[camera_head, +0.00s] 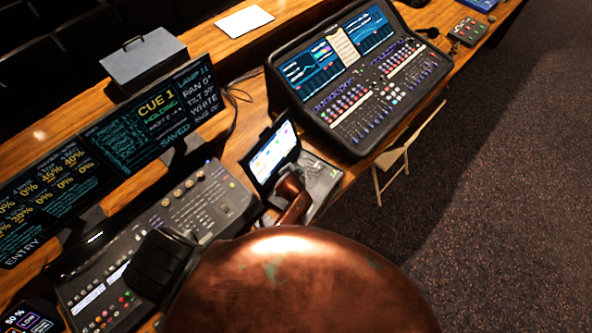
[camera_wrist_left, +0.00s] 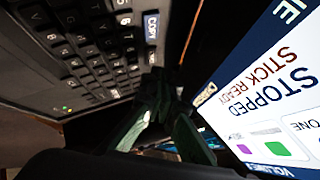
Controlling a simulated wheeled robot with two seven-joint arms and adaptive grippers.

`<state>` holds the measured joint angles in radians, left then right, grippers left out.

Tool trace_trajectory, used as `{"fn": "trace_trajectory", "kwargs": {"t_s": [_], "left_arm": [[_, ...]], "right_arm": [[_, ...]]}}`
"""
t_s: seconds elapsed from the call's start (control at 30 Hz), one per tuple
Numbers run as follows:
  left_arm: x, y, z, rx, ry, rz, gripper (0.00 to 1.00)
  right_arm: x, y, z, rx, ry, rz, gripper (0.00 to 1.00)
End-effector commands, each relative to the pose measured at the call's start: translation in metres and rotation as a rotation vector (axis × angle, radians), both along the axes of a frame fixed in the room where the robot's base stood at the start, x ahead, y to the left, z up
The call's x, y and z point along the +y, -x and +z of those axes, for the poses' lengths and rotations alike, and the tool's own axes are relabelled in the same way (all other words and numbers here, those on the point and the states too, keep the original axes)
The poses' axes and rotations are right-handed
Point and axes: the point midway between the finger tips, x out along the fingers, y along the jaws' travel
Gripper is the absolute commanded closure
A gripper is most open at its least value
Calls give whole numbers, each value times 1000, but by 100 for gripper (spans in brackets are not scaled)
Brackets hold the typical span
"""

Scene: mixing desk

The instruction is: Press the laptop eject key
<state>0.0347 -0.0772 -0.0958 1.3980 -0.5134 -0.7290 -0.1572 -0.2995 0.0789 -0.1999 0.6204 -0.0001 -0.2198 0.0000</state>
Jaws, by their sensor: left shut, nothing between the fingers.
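A small open laptop stands on the wooden desk, with its lit screen (camera_head: 272,155) at the left and its dark keyboard deck (camera_head: 325,178) at the right. My left gripper (camera_head: 293,178) is over the deck, close in front of the screen, and partly hides the keys. In the left wrist view, the keys (camera_wrist_left: 90,45) fill the upper left and the screen (camera_wrist_left: 275,90) with "STOPPED STICK READY" fills the right. My left gripper's fingers (camera_wrist_left: 160,88) are shut and empty between them. I cannot tell whether the tips touch a key, and I cannot single out the eject key.
A large mixing console (camera_head: 370,85) stands beyond the laptop. A lighting console (camera_head: 165,225) is to its left, with monitors (camera_head: 150,115) behind. A grey box (camera_head: 145,60) and white paper (camera_head: 244,21) lie on the back ledge.

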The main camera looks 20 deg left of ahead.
Motion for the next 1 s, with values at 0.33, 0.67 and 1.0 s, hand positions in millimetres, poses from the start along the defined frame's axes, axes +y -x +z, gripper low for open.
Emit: {"fn": "trace_trajectory", "kwargs": {"t_s": [0.33,0.67,1.0], "left_arm": [[0,0,0,0,0,0,100],[0,0,0,0,0,0,100],[0,0,-8,0,0,0,100]], "right_arm": [[0,0,0,1,0,0,68],[0,1,0,1,0,0,68],[-1,1,-4,2,1,1,68]]}}
